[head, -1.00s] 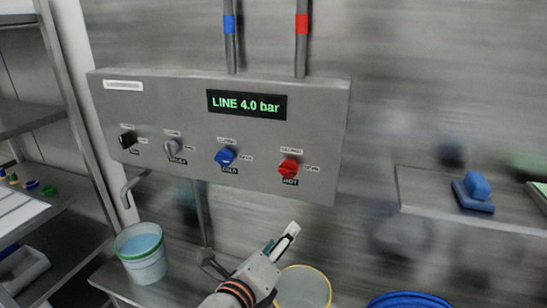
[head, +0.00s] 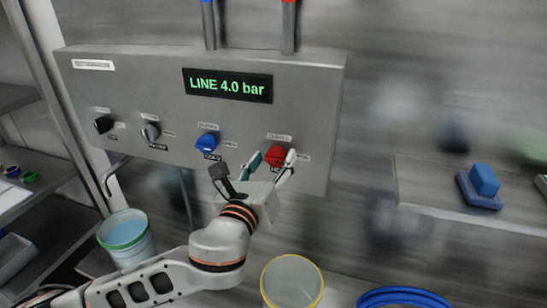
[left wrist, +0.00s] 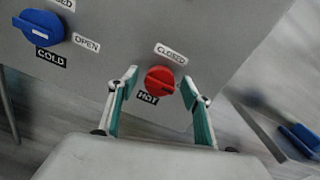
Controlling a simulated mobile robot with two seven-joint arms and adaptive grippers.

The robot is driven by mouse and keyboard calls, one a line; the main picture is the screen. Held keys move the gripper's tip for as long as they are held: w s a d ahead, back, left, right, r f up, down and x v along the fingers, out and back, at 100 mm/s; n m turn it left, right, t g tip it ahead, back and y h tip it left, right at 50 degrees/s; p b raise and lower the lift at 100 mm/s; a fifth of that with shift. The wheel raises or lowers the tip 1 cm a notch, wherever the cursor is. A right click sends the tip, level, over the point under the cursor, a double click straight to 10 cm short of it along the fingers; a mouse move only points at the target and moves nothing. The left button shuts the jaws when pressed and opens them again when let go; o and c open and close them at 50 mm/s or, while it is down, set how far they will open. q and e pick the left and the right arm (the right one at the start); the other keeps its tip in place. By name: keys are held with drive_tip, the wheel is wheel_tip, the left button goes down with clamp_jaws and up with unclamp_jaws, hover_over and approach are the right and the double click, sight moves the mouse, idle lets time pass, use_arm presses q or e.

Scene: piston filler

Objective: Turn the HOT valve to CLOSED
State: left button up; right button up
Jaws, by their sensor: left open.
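The red HOT valve knob (head: 274,156) is on the grey panel (head: 110,110), right of the blue COLD knob (head: 207,142). In the left wrist view the HOT knob (left wrist: 160,80) has a CLOSED label above it and a HOT label at its lower left. My left gripper (head: 272,158) is in front of the HOT knob with its fingers apart. In the left wrist view its fingertips (left wrist: 160,82) are on either side of the knob, with small gaps visible. The knob's right side is partly covered in the head view. My right gripper is not in view.
The panel display (head: 228,85) reads LINE 4.0 bar. A black knob (head: 103,125) and a grey knob (head: 151,132) are at its left. Below are a pale bucket (head: 127,240), a yellow-rimmed bucket (head: 291,283) and a blue bucket (head: 403,297). A shelf (head: 430,185) projects at right.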

use_arm(q)
drive_tip(key=shift+w+d, duration=0.15)
drive_tip(key=shift+w, duration=0.35)
drive_tip(key=c, duration=1.1)
